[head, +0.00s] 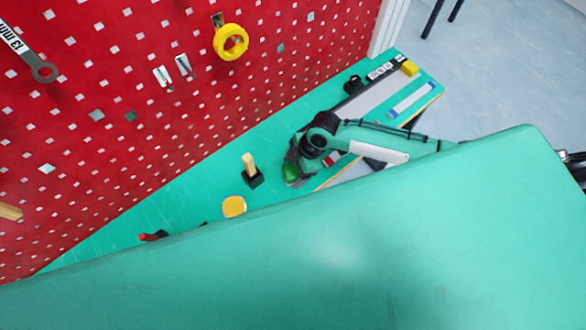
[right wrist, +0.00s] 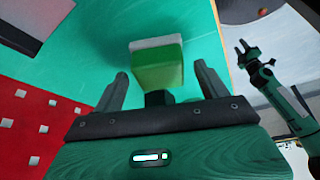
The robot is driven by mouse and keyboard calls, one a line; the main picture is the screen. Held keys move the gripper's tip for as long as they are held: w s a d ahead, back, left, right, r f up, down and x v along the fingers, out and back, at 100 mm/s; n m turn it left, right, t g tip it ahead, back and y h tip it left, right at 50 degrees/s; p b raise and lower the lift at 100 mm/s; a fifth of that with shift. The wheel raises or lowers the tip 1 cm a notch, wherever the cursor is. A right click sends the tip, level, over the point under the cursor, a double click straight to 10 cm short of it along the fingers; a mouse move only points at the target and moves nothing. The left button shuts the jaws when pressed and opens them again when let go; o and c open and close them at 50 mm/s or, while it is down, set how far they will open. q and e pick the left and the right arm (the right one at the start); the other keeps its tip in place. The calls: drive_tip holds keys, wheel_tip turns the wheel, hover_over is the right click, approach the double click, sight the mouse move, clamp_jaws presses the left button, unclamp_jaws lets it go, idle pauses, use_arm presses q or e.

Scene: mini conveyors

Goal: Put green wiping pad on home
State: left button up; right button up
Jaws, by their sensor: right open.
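The green wiping pad (right wrist: 157,66) is a green block with a pale edge. In the right wrist view it shows just ahead of and between my right gripper's fingers (right wrist: 160,88), with a small dark part below it. The fingers are apart, with gaps on both sides of the pad. In the head view, my right gripper (head: 292,166) is low over the green bench, and the pad (head: 291,172) is partly hidden by it. My left gripper (right wrist: 248,50) shows in the right wrist view, away to the right, fingers apart. I cannot tell which spot is home.
A wooden-handled tool with a black base (head: 250,170) and a round yellow item (head: 234,207) stand on the bench (head: 190,195), left of my right gripper. A red pegboard (head: 150,110) rises behind. A large green surface (head: 350,240) hides the foreground.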

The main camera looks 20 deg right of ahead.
drive_tip(key=b+v, duration=0.1)
drive_tip(key=v, duration=1)
drive_tip(key=shift+b, duration=0.4)
